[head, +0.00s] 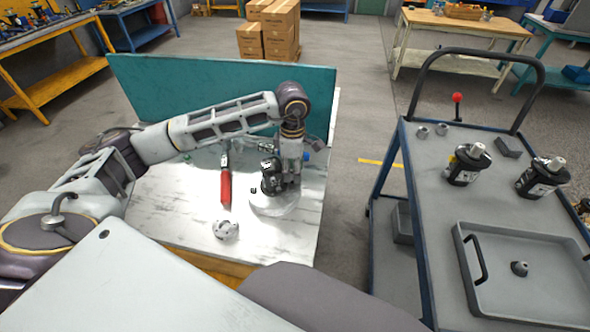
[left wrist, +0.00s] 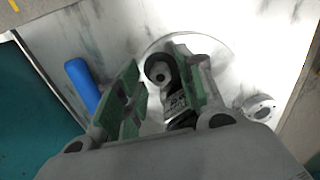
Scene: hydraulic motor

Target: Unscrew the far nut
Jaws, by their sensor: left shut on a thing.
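A dark motor (head: 271,178) stands on a pale round plate (head: 272,206) on the workbench. My left gripper (head: 291,178) is pointed down right beside it, at its right, close against it. In the left wrist view, the green-padded fingers (left wrist: 153,65) stand on both sides of a round dark part with a grey centre (left wrist: 159,72). The gripper is shut on a part there, taken to be the far nut; the pads' contact is partly hidden. The motor's labelled body (left wrist: 177,102) shows below, partly behind the right finger. My right gripper is not in view.
A red-handled tool (head: 225,185) and a pale flanged part (head: 226,230) lie left of the plate. A teal panel (head: 215,85) closes the bench's back. The cart (head: 420,185) at right holds two motors, loose rings and a tray (head: 490,300).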

